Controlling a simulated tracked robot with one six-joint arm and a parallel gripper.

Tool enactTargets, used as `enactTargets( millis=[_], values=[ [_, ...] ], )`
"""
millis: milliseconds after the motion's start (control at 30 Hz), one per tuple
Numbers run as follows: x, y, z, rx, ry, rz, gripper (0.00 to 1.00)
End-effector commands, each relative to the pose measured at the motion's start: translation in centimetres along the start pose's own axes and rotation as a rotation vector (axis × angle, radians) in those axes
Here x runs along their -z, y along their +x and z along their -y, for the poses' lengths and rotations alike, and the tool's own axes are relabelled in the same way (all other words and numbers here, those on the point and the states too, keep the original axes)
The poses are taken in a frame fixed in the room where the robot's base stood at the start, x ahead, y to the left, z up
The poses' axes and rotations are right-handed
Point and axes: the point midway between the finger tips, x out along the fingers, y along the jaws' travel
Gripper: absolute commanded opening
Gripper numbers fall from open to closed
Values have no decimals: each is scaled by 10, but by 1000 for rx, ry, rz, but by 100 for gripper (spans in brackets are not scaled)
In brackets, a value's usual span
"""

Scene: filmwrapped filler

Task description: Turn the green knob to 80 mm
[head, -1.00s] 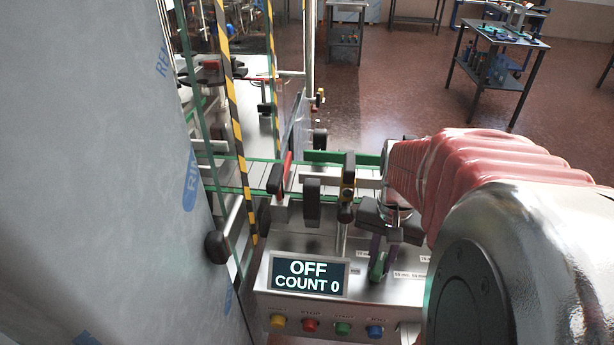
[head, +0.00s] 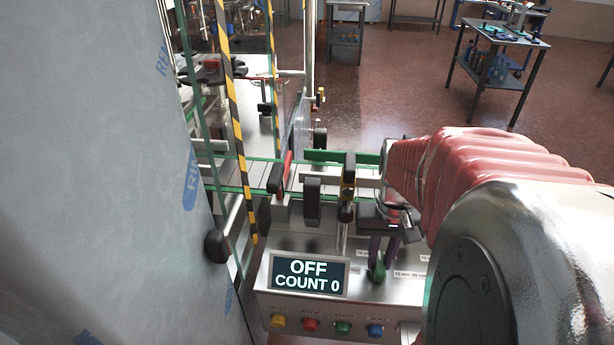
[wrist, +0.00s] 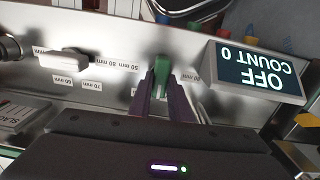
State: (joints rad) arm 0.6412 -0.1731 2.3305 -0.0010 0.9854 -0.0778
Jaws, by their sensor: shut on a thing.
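The green knob (wrist: 161,72) stands on the sloped metal panel in the wrist view. It also shows in the head view (head: 378,270), below my arm's end. My gripper (wrist: 162,90) is shut on the knob, with a purple finger on each side of it. The fingers are also visible in the head view (head: 383,252). Small mm labels surround the knob; the wrist view shows them upside down, and some are hidden by the fingers. I cannot tell exactly which mark the knob points at.
A white knob (wrist: 62,61) with its own mm labels sits beside the green one. The display (head: 308,275) reads OFF, COUNT 0. Coloured push buttons (head: 343,328) line the panel's front. A film-wrapped surface (head: 110,180) stands close at left. Clamps and posts (head: 346,190) rise behind the panel.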

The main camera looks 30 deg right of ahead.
Motion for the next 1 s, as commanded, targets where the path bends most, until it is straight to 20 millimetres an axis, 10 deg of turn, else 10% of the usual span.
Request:
enactTargets(
  millis=[633,1000],
  values=[
    [1,-4,0,1,2,-3,36],
    [2,-55,0,0,3,-7,36]
  ],
)
